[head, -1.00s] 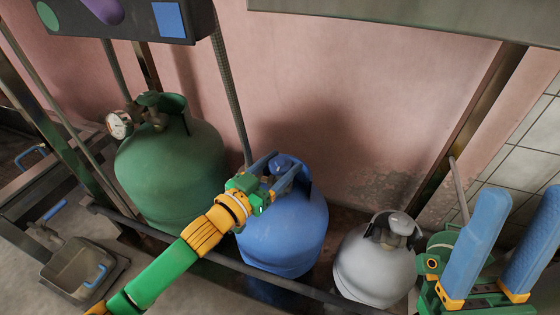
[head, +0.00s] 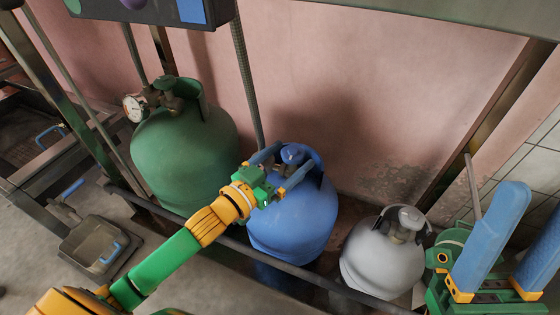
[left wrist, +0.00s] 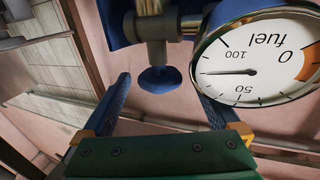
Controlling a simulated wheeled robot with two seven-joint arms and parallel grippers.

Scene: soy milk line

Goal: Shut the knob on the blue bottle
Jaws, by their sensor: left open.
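The blue bottle (head: 292,222) stands in the middle of the head view, with a round blue knob (head: 293,153) on top inside its collar. My left gripper (head: 288,162) is open, its blue fingers reaching to either side of the knob. In the left wrist view the knob (left wrist: 160,79) shows between the two spread fingers, on a metal valve stem (left wrist: 155,30); whether a finger touches it I cannot tell. A fuel gauge (left wrist: 255,60) sits beside the right finger there. My right gripper (head: 530,215) is open and empty at the right edge.
A green bottle (head: 185,155) with a gauge (head: 135,107) stands left of the blue one. A white bottle (head: 380,265) stands right. A metal rail (head: 225,240) runs in front. A dark panel (head: 145,12) hangs above; a pink wall (head: 370,100) is behind.

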